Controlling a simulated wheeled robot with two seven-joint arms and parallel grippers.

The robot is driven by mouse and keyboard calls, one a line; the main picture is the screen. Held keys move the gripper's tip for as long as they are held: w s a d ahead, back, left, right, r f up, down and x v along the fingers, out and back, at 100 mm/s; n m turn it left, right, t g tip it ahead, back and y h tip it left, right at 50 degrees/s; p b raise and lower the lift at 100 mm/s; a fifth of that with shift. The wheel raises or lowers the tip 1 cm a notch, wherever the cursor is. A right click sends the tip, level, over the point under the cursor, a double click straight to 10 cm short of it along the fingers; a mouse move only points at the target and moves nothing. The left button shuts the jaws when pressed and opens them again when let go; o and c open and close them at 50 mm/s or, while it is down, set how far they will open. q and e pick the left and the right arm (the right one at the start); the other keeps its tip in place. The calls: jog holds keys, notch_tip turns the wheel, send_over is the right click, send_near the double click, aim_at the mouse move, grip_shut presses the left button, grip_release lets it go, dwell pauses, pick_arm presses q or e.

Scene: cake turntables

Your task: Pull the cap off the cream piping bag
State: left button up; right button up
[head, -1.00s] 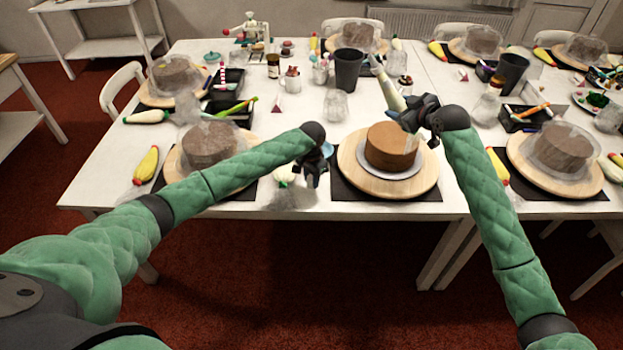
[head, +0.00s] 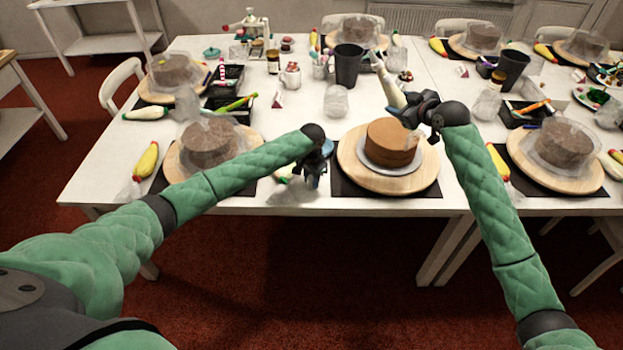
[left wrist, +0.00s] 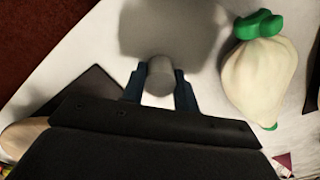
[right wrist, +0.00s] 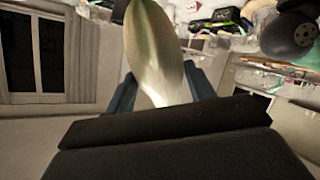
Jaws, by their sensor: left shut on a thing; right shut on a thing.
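The cream piping bag (head: 390,92) is in my right gripper (head: 408,115), tip end up, above and behind the uncovered brown cake (head: 392,140). In the right wrist view the pale bag (right wrist: 152,50) rises from between the shut fingers (right wrist: 160,95). No separate cap can be made out on its tip. My left gripper (head: 314,175) is low at the table's front edge, left of the cake. In the left wrist view its fingers (left wrist: 160,85) are shut on a small pale grey rounded piece (left wrist: 160,72). Whether this is the cap I cannot tell.
A second cream bag with green ends (left wrist: 262,78) lies beside my left gripper. The cake stands on a wooden turntable (head: 352,168). A wrapped cake (head: 207,142) is on the left, another (head: 555,146) on the right. A dark cup (head: 348,64) stands behind.

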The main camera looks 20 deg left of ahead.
pick_arm(q)
jog(key=o, duration=1)
pick_arm(e)
jog(key=shift+r, duration=0.15)
pick_arm(q)
notch_tip(320, 180, up, 6)
jog(key=p, duration=0.6)
pick_arm(e)
notch_tip(320, 180, up, 6)
jog(key=shift+f, duration=0.1)
jog(key=shift+o, duration=0.3)
jog(key=shift+c, duration=0.4)
